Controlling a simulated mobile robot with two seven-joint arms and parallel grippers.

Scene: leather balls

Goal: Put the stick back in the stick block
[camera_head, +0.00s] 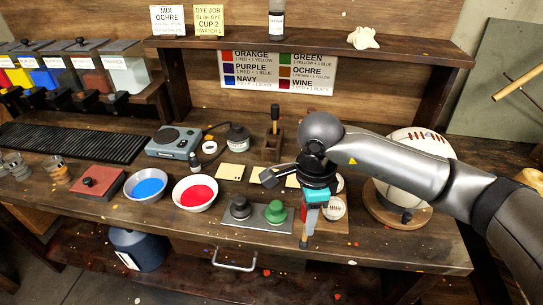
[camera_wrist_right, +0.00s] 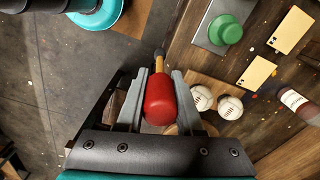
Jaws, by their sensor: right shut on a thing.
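My right gripper (camera_head: 307,222) points down over the front part of the wooden bench, right of the green-knobbed stamp. It is shut on a stick with a red, rounded handle (camera_wrist_right: 160,98); a yellow band and a dark tip show beyond the fingers in the wrist view. The stick hangs roughly upright in the head view. The stick block (camera_head: 272,147) is a small brown wooden block further back on the bench, left of my right arm. Another dark-headed stick (camera_head: 275,118) stands upright in it. The block's remaining holes are hard to make out. My left gripper is not in view.
A metal plate with a black and a green knob (camera_head: 276,211) lies left of the gripper. Bowls of red (camera_head: 196,193) and blue (camera_head: 146,187) stand further left. White balls (camera_head: 334,208) and a large ball on a stand (camera_head: 419,165) are at right.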

